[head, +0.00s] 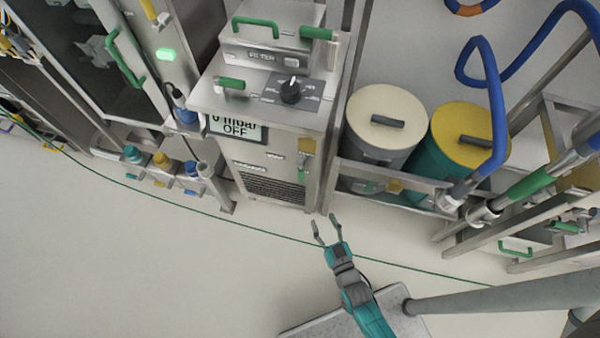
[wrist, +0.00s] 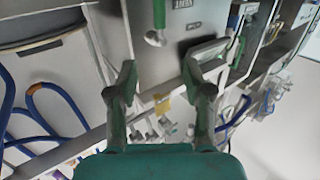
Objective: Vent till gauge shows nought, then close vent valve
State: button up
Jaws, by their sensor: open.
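A grey cabinet (head: 275,135) carries a display (head: 238,128) on its front. It reads what looks like "0 mbar" above "OFF", its top edge partly cut off by the cabinet top. A black rotary knob (head: 290,92) sits on the cabinet top, with a green-gripped lever (head: 230,83) to its left. A small green-tipped lever (head: 301,175) is on the front. I cannot tell which is the vent valve. My gripper (head: 325,221) is open and empty, in front of and apart from the cabinet's lower right. In the wrist view my gripper (wrist: 160,76) frames a metal rail.
Two lidded drums, one cream (head: 385,118) and one yellow (head: 470,135), stand in a frame right of the cabinet. A blue hose (head: 492,85) loops beside them. Small bottles (head: 162,160) stand on a low rack at left. The pale floor (head: 130,255) is open, crossed by a thin green line.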

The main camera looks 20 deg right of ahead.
send_near(302, 176)
jog(key=shift+t, duration=0.3)
jog(key=w, duration=1.1)
jog(key=shift+w+d+f, duration=0.1)
jog(key=shift+d+f, duration=0.1)
grip_shut()
